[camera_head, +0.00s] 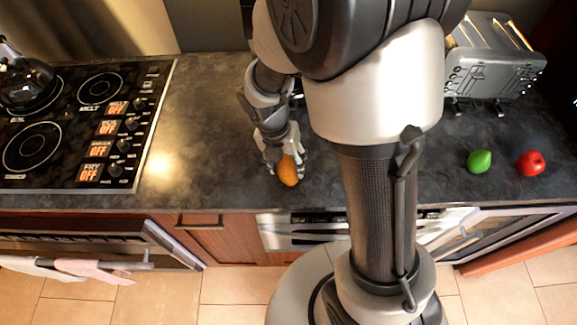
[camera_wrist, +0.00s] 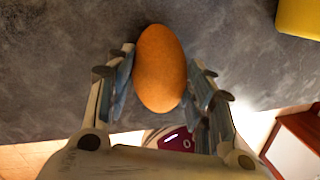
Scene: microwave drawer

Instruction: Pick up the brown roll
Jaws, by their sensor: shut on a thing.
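The brown roll (camera_head: 288,172) is an orange-brown oval near the front edge of the dark counter in the head view. My gripper (camera_head: 280,158) points down at it, with its fingers around the roll's back part. In the wrist view the roll (camera_wrist: 160,68) lies between the two fingers of my gripper (camera_wrist: 160,88), which are shut on it at its sides. The roll's far end sticks out beyond the fingertips. I cannot tell whether the roll touches the counter.
A stove (camera_head: 80,120) with a kettle (camera_head: 25,80) is at the left. A toaster (camera_head: 492,65), a green fruit (camera_head: 479,161) and a red apple (camera_head: 530,163) are at the right. A yellow object (camera_wrist: 300,16) shows in the wrist view's corner. The counter left of my gripper is clear.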

